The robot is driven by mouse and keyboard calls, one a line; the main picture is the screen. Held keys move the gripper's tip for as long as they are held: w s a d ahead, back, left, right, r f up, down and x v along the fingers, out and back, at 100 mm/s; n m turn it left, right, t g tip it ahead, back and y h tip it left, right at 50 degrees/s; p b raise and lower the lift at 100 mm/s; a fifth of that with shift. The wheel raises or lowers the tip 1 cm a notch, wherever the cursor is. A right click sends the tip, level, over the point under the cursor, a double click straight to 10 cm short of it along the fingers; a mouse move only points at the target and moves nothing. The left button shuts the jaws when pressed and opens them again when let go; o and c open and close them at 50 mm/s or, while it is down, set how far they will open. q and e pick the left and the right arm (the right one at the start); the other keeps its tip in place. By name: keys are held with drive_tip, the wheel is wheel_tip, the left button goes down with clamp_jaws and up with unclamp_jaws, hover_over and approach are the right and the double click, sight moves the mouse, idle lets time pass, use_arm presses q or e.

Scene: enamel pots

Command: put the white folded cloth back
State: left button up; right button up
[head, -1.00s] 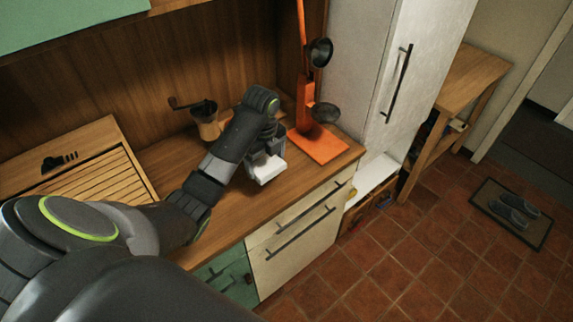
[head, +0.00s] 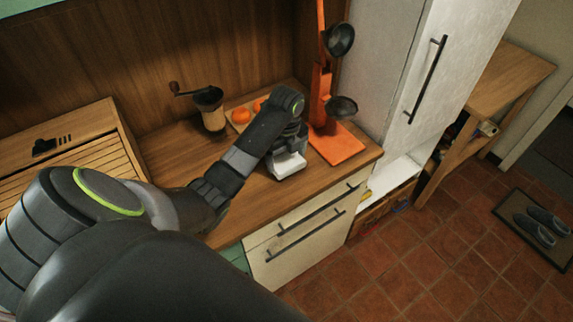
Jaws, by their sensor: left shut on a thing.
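The white folded cloth (head: 288,166) is at my left gripper (head: 287,152), low over the wooden counter (head: 185,160), between the coffee grinder and the orange stand. The gripper is shut on the cloth, and its body hides the cloth's upper side. I cannot tell whether the cloth touches the counter. My right gripper is not in view.
A coffee grinder (head: 211,109) stands at the back of the counter. An orange stand (head: 337,143) with black pans is close to the right. A slatted wooden box (head: 80,170) is at left.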

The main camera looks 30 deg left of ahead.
sight(286, 160)
use_arm(q)
wheel_tip(286, 160, down, 2)
drive_tip(key=shift+s+f, duration=0.15)
drive_tip(key=shift+f, duration=0.4)
drive_tip(key=o, duration=0.8)
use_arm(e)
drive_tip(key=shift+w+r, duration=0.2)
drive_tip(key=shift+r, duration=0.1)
use_arm(q)
drive_tip(key=shift+r, duration=0.1)
wheel_tip(286, 160, up, 5)
drive_tip(key=shift+f+b, duration=0.15)
drive_tip(key=shift+b, duration=0.25)
wheel_tip(286, 160, up, 6)
drive_tip(key=p, duration=0.4)
drive_tip(key=shift+f+p, duration=0.15)
drive_tip(key=shift+p, duration=0.2)
drive_tip(key=shift+r+p, duration=0.9)
drive_tip(key=shift+p, duration=0.05)
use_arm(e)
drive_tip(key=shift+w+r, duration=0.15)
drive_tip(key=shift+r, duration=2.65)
